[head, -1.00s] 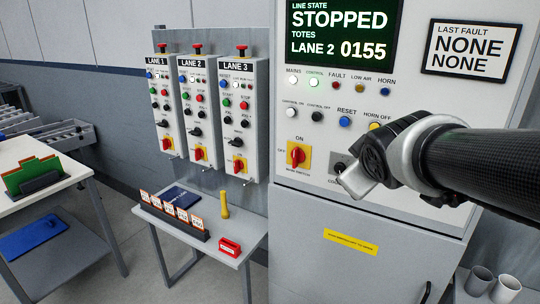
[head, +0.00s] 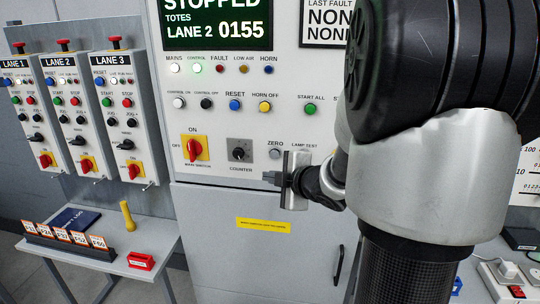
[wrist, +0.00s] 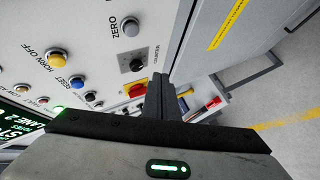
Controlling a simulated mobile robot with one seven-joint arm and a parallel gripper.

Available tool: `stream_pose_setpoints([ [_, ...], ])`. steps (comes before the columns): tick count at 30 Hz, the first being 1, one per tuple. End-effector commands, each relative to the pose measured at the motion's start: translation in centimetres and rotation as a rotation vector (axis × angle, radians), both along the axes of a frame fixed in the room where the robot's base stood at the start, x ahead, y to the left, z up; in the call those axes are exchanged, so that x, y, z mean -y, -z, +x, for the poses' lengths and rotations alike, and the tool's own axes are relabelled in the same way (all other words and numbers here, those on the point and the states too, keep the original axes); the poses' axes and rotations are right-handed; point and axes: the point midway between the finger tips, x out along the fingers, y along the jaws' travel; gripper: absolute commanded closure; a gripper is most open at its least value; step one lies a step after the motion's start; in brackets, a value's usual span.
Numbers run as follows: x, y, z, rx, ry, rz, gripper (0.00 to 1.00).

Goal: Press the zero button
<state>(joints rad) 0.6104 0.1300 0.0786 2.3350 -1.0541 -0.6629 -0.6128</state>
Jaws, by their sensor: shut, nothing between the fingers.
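The zero button (head: 275,153) is a small grey round button under the label ZERO on the white control cabinet, right of the counter switch (head: 239,150). In the wrist view the zero button (wrist: 130,27) shows at the top, clear of the fingers, with the counter switch (wrist: 132,64) below it. My gripper (head: 270,179) is shut and empty, a little below the zero button in the head view, pointing left. In the wrist view my gripper's shut fingers (wrist: 158,95) stand in the middle. The button is not covered. I cannot tell the gap to the panel.
A red-on-yellow main switch (head: 195,149) sits left of the counter switch. Reset (head: 235,104), horn off (head: 265,106) and start all (head: 310,109) buttons are above. Lane boxes (head: 125,120) and a small table (head: 90,259) stand left. My arm hides the cabinet's right part.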

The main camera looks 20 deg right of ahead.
Motion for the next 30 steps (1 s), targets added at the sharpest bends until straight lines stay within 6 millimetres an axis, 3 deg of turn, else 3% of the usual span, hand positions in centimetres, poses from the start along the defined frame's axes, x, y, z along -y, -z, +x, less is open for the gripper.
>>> stream_pose_setpoints([
  [11, 0.5, -0.1, 0.8, -0.001, 0.001, 0.001, 1.00],
  [24, 3.8, -0.2, 5.7, 0.000, 0.002, 0.001, 1.00],
  [30, 4.7, -0.1, 7.0, 0.000, 0.000, 0.000, 1.00],
])
